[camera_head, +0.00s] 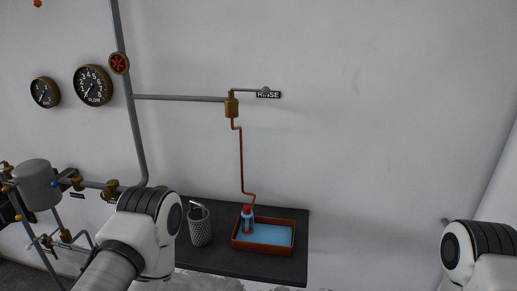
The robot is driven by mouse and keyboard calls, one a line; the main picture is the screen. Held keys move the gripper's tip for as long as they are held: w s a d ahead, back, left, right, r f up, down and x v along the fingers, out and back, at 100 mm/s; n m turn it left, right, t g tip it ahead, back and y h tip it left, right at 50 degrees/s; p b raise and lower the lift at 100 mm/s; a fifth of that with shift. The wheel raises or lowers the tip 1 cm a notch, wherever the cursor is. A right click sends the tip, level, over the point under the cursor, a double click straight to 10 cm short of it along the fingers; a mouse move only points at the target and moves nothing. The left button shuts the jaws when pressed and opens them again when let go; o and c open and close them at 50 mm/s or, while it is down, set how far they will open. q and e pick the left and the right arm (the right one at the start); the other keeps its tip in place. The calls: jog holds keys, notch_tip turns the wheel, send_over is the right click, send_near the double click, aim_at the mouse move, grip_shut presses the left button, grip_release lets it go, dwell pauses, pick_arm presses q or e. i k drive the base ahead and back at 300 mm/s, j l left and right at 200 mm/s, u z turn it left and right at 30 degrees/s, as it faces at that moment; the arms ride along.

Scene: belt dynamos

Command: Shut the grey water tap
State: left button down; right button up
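A brass valve (231,106) sits on the wall at the end of a grey horizontal pipe. A thin grey lever (250,90) runs out level to the right from its top, with a rounded knob at its end. A black "RINSE" label (269,95) is on the wall beside it, partly behind the knob. I take this lever valve to be the grey tap, though only the label names it. Both my arms show at the bottom of the view, left and right, well below the valve. Neither gripper's fingers are visible.
A copper pipe (240,160) drops from the valve to an orange tray (265,249) of blue liquid on a dark shelf (205,263). A red handwheel (118,63) and gauges (93,86) are left.

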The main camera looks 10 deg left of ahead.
aim_at(266, 90)
jog(key=k+l+z, duration=0.1)
jog(key=z, duration=0.35)
jog(key=k+l+z, duration=0.25)
jog(key=z, duration=0.25)
jog(key=k, duration=0.05)
